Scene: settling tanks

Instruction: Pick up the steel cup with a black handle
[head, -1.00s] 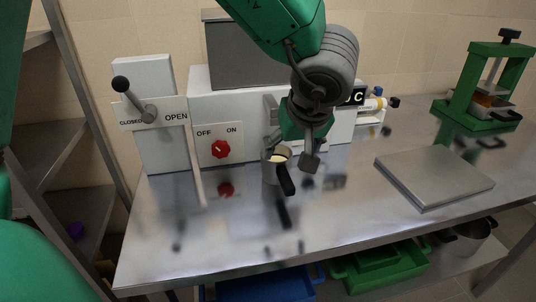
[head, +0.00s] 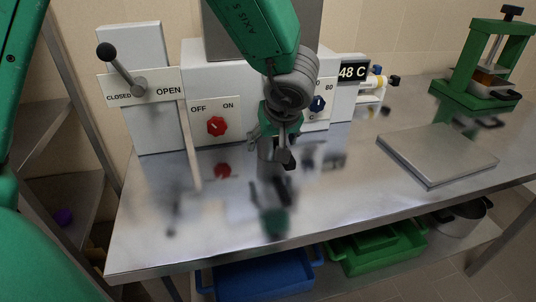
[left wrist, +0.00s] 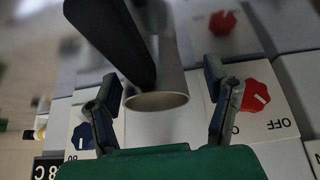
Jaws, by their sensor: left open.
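The steel cup (head: 266,152) stands on the steel table in front of the white machine, partly hidden by my left gripper (head: 276,142). Its black handle (head: 290,160) points toward the front. In the left wrist view the cup (left wrist: 158,99) shows its round rim between my two open fingers, with a gap visible on each side. The black handle (left wrist: 112,38) sticks out at the upper left there, between the fingers. My left gripper is open and holds nothing. My right gripper is not in view.
The white machine has a red knob (head: 216,126), a blue knob (head: 317,104) and a 48 C display (head: 352,71). A lever (head: 122,70) stands left. A flat steel plate (head: 437,154) and green press (head: 485,65) are right. The front table is clear.

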